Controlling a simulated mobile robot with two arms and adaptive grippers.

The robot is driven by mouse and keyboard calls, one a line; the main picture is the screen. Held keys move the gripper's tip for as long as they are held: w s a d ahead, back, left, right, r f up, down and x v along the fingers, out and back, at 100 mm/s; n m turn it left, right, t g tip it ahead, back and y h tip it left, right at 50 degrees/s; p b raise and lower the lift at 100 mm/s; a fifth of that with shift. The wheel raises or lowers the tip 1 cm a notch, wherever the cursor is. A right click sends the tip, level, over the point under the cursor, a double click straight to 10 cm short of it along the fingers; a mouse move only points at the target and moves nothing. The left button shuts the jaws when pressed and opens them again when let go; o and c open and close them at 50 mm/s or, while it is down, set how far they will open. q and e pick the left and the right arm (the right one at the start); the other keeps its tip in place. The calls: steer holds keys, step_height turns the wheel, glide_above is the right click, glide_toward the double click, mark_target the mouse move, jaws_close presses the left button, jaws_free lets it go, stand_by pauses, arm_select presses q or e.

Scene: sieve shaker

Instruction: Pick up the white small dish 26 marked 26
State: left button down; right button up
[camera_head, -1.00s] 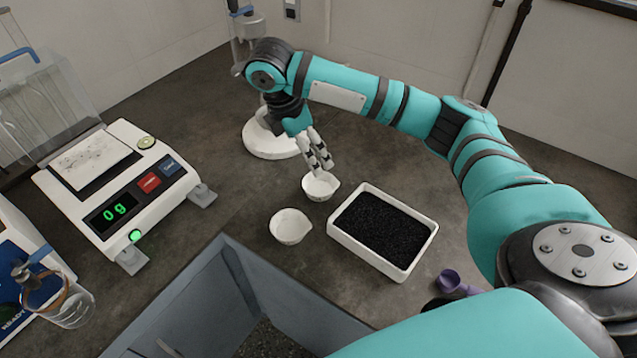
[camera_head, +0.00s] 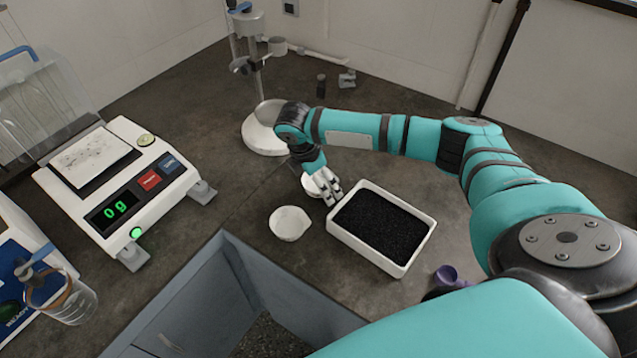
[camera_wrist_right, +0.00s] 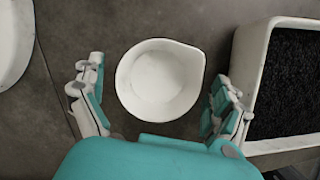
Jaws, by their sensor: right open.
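A small white dish (camera_head: 308,186) with a pouring lip stands on the dark bench, partly hidden by my right gripper (camera_head: 331,197). In the right wrist view this dish (camera_wrist_right: 160,80) is empty and lies between the two spread fingers of the open right gripper (camera_wrist_right: 160,108), with a gap on each side. A second white dish (camera_head: 290,224) stands nearer the front, left of the tray. No number can be read on either dish. I cannot tell how far the fingertips are above the bench. My left gripper is not in view.
A white tray (camera_head: 420,246) of black grains stands close to the right of the dishes. A balance (camera_head: 150,215) reading 0 g is at left. A stand with a white round base (camera_head: 258,139) is behind. A purple scoop (camera_head: 447,276) lies front right.

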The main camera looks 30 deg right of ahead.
steer(key=shift+c, duration=0.4)
steer(key=c, duration=1)
